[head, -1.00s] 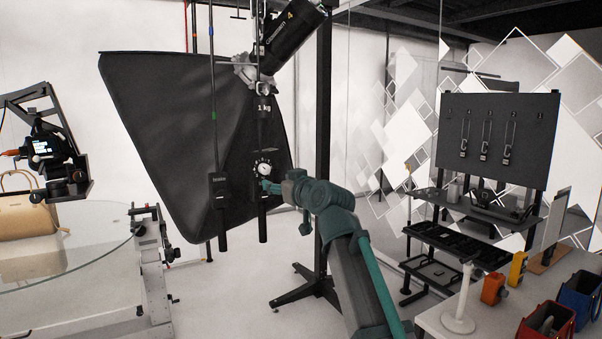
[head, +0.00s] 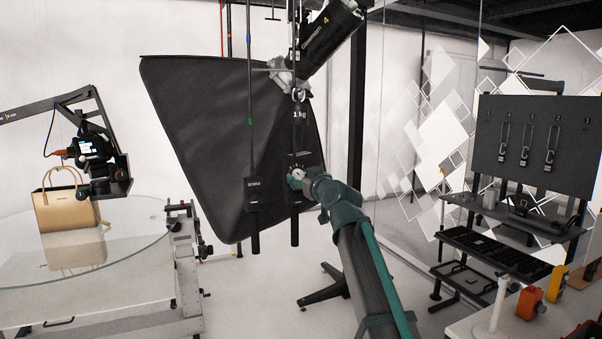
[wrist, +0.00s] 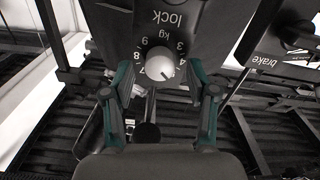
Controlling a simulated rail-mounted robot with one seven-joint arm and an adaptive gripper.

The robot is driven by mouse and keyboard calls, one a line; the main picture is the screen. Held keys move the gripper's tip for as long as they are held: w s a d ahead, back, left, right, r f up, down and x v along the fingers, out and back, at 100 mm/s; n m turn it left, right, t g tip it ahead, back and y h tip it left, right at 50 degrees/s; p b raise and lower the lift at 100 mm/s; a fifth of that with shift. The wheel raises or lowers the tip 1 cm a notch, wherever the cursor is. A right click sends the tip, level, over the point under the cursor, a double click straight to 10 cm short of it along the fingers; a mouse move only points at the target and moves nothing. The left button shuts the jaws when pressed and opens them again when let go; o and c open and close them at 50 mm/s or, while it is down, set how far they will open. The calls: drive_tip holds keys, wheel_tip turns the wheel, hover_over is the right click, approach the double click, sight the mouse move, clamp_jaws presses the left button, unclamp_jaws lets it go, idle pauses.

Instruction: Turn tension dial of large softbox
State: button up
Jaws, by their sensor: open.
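The large softbox (head: 215,140) is a big black fabric box hanging below a lamp head in the head view. The tension dial (head: 297,173) is a small white knob on a dark hanging weight unit in front of the softbox. In the wrist view the dial (wrist: 160,63) is a round white knob ringed by numbers, with "kg" and "lock" upside down above it. My gripper (wrist: 160,70) is open, one finger on each side of the dial, with visible gaps to the knob. In the head view my gripper (head: 308,182) is at the dial, its fingers partly hidden.
A glass turntable (head: 130,255) with a tan handbag (head: 66,208) and a camera (head: 95,150) stand left. A black stand base (head: 322,290) is below. A tool rack (head: 528,135) is right.

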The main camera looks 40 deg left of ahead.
drive_tip(key=shift+w+a, duration=0.25)
drive_tip(key=shift+a, duration=0.25)
drive_tip(key=shift+c, duration=0.4)
clamp_jaws()
drive_tip(key=shift+m, duration=0.4)
drive_tip(key=m+b, duration=0.1)
drive_tip(key=m, duration=0.1)
drive_tip(key=shift+m+b, duration=0.3)
drive_tip(key=shift+m, duration=0.1)
drive_tip(key=m, duration=0.5)
